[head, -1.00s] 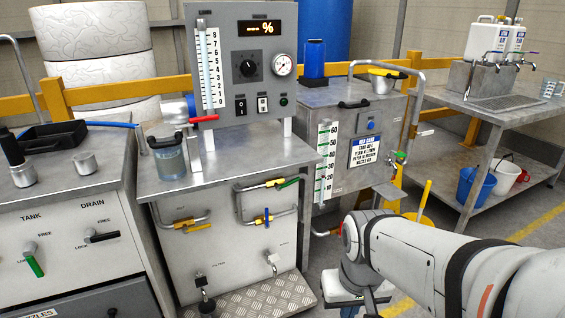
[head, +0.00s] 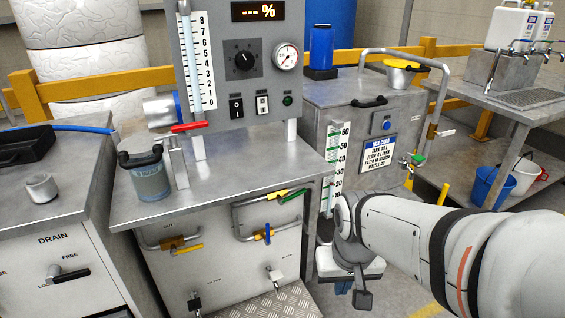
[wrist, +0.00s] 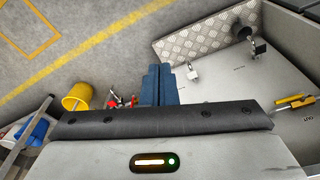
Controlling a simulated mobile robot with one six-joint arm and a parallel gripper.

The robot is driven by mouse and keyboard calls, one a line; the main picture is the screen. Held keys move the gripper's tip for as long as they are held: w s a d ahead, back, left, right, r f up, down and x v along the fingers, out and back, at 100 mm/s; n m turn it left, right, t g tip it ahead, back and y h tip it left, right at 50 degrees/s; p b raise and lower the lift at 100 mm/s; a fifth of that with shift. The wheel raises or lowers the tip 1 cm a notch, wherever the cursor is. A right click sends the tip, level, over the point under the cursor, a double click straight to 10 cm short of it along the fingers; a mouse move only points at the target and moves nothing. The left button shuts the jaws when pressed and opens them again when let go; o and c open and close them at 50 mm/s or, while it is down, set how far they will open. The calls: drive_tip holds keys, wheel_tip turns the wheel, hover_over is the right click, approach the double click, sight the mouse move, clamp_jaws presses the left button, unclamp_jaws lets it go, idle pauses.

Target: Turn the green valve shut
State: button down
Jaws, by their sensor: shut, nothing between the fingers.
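A valve with a green lever (head: 290,196) sits on the upper right of the front panel of the middle steel cabinet, on a looped pipe beside a yellow part. A second green handle (head: 417,160) shows on a tap at the right side of the steel tank. The frames do not show which one the task means. My gripper (head: 343,288) hangs low at the right of the cabinet front, apart from both green handles. In the wrist view its blue fingers (wrist: 158,85) are together and empty. Neither green handle is clear in that view.
The front panel also carries a yellow lever (head: 188,248) and a blue lever (head: 267,234). A tread-plate step (wrist: 205,45) juts from its foot. A yellow bucket (wrist: 78,97) stands on the floor. Open floor (wrist: 70,45) lies in front. A glass jar (head: 150,178) stands on the worktop.

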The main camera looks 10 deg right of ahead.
sight(296, 195)
drive_tip(key=w+d+f+m+t+y, duration=0.1)
drive_tip(key=w+f+m+t+y, duration=0.1)
drive_tip(key=w+f+m+t, duration=0.45)
drive_tip(key=w+d+f+m+t+y+b, duration=0.15)
drive_tip(key=w+m+t, duration=0.25)
drive_tip(key=w+m, duration=0.7)
drive_tip(key=w+d+f+m+t+y, duration=0.1)
drive_tip(key=w+f+m+t+y, duration=0.3)
drive_tip(key=w+m, duration=0.55)
drive_tip(key=w+a+r+m+t+h+b, duration=0.1)
drive_tip(key=w+a+r+b, duration=0.1)
drive_tip(key=w, duration=0.5)
drive_tip(key=shift+w+a+r, duration=0.4)
drive_tip(key=shift+a+r, duration=0.1)
drive_tip(key=shift+a, duration=0.7)
drive_tip(key=shift+t, duration=0.25)
